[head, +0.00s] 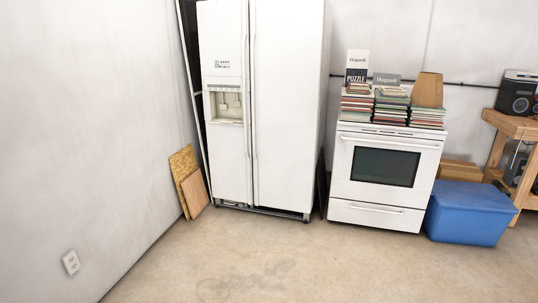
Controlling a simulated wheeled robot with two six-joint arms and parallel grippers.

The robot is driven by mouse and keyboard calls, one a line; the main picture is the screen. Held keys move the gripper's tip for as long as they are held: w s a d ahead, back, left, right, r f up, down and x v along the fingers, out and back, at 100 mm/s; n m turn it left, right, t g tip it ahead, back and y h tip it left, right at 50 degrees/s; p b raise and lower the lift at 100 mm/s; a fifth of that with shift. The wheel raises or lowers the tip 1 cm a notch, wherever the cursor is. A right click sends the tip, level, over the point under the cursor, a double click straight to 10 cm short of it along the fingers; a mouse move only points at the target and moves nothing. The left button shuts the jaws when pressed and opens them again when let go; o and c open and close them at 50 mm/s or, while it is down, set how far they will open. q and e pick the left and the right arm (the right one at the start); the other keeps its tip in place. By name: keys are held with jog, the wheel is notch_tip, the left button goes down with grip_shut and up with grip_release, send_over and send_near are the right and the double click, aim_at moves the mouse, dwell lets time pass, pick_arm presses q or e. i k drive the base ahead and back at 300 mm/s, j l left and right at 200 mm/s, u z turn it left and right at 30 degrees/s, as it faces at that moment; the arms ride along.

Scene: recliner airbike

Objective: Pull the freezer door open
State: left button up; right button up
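A white side-by-side refrigerator stands against the back wall in the head view. Its narrower left door, the freezer door (220,150), has an ice and water dispenser (226,105) set in it and looks closed. A long vertical handle (247,95) runs along that door's right edge, beside the seam. The wider right door (285,110) also looks closed, with its own handle (254,95) next to the seam. The top of the refrigerator is cut off by the frame. Neither of my grippers is in view.
Wooden boards (190,180) lean on the left wall beside the refrigerator. A white stove (383,205) bearing stacks of books (390,107) stands to its right. A blue bin (468,212) and a wooden workbench (513,124) are further right. The concrete floor (270,255) in front is clear.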

aim_at(223, 25)
jog(key=i, duration=3.5)
